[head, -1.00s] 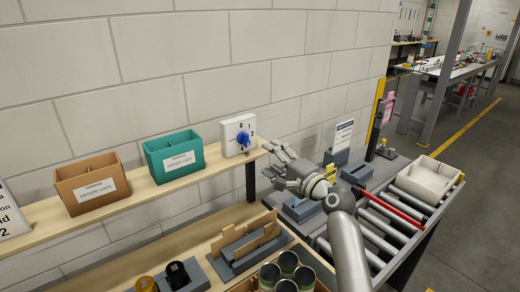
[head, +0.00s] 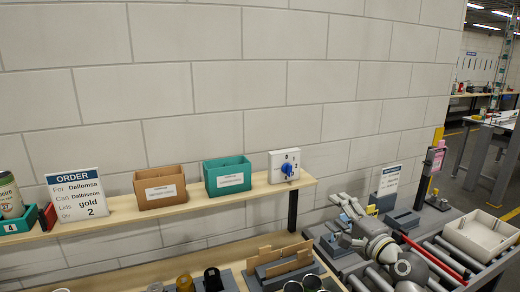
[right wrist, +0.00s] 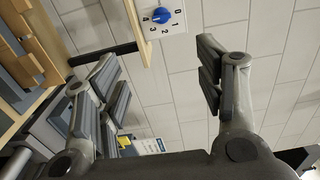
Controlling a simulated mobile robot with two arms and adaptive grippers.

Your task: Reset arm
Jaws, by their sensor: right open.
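My right gripper (head: 343,221) is open and empty, below and to the right of the dial box in the head view. It hangs in front of the conveyor bench. In the right wrist view the two fingers (right wrist: 158,85) are spread wide with only wall between them. The white dial box with a blue knob (head: 284,165) is on the wall at the shelf's right end. It also shows in the right wrist view (right wrist: 161,15), beyond the fingers and apart from them. My left gripper is in neither view.
The wooden shelf (head: 110,218) carries an order sign (head: 77,196), a brown box (head: 160,188) and a teal box (head: 228,176). Rollers (head: 440,262) and a beige tray (head: 481,236) are on the right. The wall above is clear.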

